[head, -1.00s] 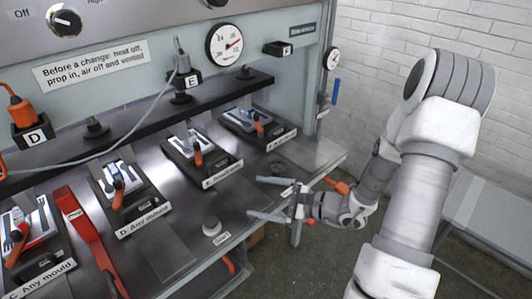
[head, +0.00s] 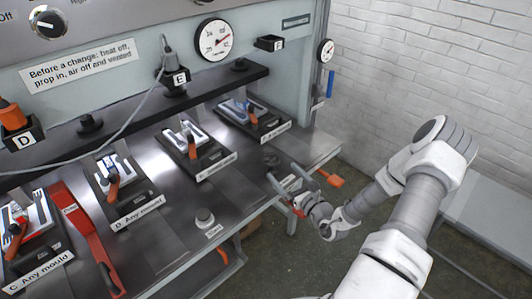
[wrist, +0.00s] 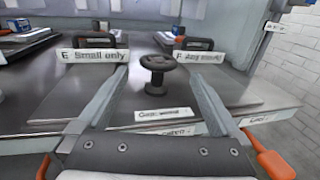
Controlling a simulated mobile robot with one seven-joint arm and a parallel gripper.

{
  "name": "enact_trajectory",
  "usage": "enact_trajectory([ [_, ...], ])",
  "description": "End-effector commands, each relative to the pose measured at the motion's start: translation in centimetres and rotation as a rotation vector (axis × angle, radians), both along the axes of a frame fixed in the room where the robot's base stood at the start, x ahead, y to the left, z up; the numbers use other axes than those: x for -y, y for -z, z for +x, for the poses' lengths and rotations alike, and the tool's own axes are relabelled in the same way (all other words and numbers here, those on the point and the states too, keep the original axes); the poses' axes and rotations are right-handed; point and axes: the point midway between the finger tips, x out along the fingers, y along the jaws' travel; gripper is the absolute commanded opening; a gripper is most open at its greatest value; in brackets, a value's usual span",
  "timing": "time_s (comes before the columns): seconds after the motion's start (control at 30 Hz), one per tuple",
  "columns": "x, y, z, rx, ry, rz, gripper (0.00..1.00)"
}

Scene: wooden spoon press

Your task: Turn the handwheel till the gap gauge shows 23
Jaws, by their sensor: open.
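The dark handwheel (wrist: 157,64) stands upright on a short post on the bench, centred ahead of my gripper in the wrist view. It also shows as a small dark disc in the head view (head: 270,159). A label that I cannot fully read is in front of it. My gripper (head: 281,171) is open and empty at the bench's front edge, its fingers pointing toward the wheel. In the wrist view the fingers (wrist: 157,76) appear on either side of it, apart from it. A large white dial (head: 214,40) with a red needle is on the back panel; its reading is too small to tell.
Several moulds with orange-handled levers (head: 192,150) stand along the bench. A second, smaller dial (head: 325,52) is on the right post.

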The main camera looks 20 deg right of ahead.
Motion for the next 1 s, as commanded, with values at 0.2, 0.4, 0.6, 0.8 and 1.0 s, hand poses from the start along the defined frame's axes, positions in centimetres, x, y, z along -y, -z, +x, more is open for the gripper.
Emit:
enact_trajectory([
  [0.2, -0.8, -0.1, 4.9, 0.001, -0.003, 0.0, 1.0],
  [0.4, -1.3, 0.0, 8.7, 0.0, -0.003, 0.0, 1.0],
  [0.6, -1.5, 0.0, 11.0, 0.001, -0.002, 0.0, 1.0],
  [0.8, -1.5, 0.0, 11.5, -0.001, -0.001, 0.001, 1.0],
  [1.0, -1.5, 0.0, 11.5, -0.001, -0.001, 0.001, 0.96],
])
